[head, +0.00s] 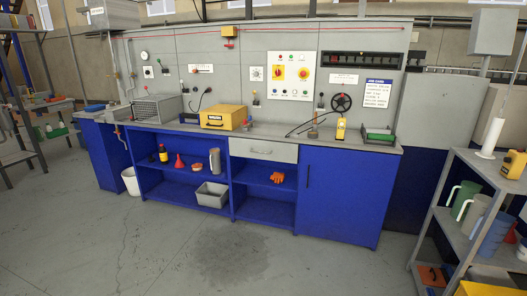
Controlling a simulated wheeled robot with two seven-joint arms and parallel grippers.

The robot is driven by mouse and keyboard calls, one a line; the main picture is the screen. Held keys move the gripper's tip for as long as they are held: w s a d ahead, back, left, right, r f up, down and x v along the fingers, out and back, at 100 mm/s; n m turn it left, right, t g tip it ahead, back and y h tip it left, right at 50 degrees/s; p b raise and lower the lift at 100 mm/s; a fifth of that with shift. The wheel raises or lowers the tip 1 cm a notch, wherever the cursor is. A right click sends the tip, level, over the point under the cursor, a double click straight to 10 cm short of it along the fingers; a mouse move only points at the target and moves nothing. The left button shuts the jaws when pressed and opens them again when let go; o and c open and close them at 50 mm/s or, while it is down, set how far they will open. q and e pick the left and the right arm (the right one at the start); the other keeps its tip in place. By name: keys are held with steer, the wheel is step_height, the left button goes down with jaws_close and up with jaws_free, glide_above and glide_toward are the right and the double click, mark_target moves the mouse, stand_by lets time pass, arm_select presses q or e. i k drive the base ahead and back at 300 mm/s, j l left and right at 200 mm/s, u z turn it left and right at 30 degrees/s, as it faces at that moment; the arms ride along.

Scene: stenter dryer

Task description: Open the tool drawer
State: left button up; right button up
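The tool drawer (263,150) is a light grey front set in the blue bench, just under the worktop and above an open shelf bay. It looks shut, flush with the bench front. A small dark handle (262,153) shows at its middle. The view is from some distance in front of the bench. Neither of my grippers is in view.
Open grey floor (200,255) with a dark stain lies before the bench. A blue cupboard door (335,195) is right of the drawer. A shelf rack (450,200) with jugs stands at the right. A yellow case (224,117) sits on the worktop; a white bucket (130,182) stands left.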

mark_target(252, 148)
steer(key=i+j+z, duration=0.1)
steer(key=i, duration=1.9)
